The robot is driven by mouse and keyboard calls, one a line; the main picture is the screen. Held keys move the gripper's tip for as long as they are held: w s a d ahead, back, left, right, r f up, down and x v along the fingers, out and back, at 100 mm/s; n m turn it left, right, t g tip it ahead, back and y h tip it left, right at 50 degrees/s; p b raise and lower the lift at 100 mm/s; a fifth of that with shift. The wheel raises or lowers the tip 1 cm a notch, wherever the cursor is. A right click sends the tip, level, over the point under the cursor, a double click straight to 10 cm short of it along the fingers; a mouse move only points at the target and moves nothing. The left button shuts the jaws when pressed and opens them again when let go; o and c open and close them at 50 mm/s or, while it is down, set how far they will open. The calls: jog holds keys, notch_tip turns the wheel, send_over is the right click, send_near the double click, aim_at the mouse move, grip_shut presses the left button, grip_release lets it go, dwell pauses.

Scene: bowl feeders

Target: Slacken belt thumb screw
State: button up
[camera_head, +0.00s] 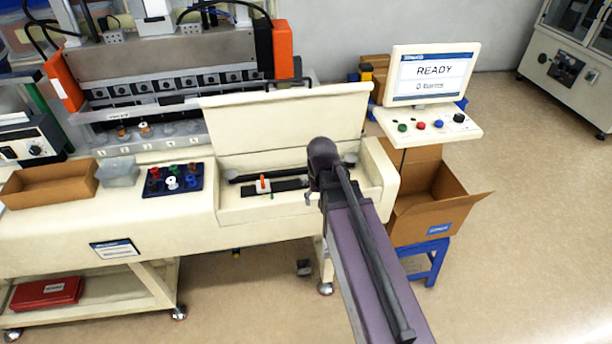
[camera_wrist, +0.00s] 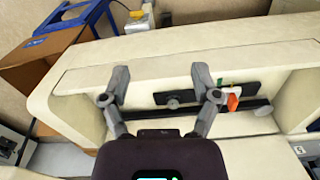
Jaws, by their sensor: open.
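An open compartment (camera_head: 230,208) in the cream machine holds a black slotted plate (camera_head: 290,185) with a white block and an upright orange piece (camera_head: 263,183). In the wrist view the orange piece (camera_wrist: 232,101) is just right of my right finger, with a small green part by it. A round grey knob (camera_wrist: 172,102) is on the black plate, between my fingers in the picture. I cannot tell which of these is the belt thumb screw. My gripper (camera_wrist: 160,80) is open and empty, its fingers spread over the compartment. In the head view my arm mostly hides it.
The raised cream lid (camera_head: 285,125) stands behind the compartment. A tray of coloured knobs (camera_head: 172,180) and a brown bin (camera_head: 48,184) are left. A monitor (camera_head: 432,75) reading READY and a cardboard box (camera_head: 430,210) are right. Open floor lies in front.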

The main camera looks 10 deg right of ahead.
aim_at(305, 178)
jog(key=w+r+m, duration=0.1)
jog(key=w+m, duration=0.4)
jog(key=w, duration=1.8)
jog(key=shift+w+p, duration=0.35)
jog(key=shift+p, duration=0.1)
jog(key=shift+f, duration=0.1)
notch_tip(305, 178, down, 14)
jog(key=b, duration=1.3)
jog(key=shift+r+b, duration=0.2)
jog(key=shift+b, duration=0.15)
